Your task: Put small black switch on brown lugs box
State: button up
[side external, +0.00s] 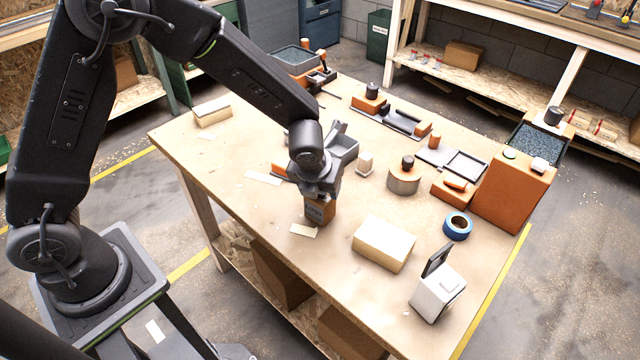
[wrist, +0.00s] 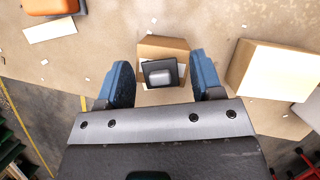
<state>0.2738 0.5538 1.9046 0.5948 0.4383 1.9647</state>
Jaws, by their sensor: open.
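The brown lugs box (side external: 320,211) stands upright near the front edge of the workbench, directly below my gripper (side external: 318,192). In the wrist view the box (wrist: 163,46) shows between and just beyond my fingertips. The small black switch (wrist: 160,73), with a grey rocker, lies on top of the box, towards its near side. My gripper (wrist: 161,80) is open, one blue finger on each side of the switch, with a gap to both. In the side view the switch is hidden by my gripper.
A flat pale card (side external: 303,230) lies near the bench edge.

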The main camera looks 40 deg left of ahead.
jog(key=v, duration=1.2)
jog(key=s+a+r+n, duration=0.3)
jog(key=s+n, duration=0.3)
jog(key=n, duration=0.4)
jog(key=s+a+r+n+t+h, duration=0.1)
jog(key=s+a+r+n, duration=0.2)
jog(key=s+n, duration=0.3)
jog(key=s+a+r+n, duration=0.3)
jog(key=s+r+n, duration=0.2)
jog(key=n, duration=1)
jog(key=shift+s+n+t+h, duration=0.3)
jog(key=shift+s+h, duration=0.1)
jog(key=shift+s, duration=0.4)
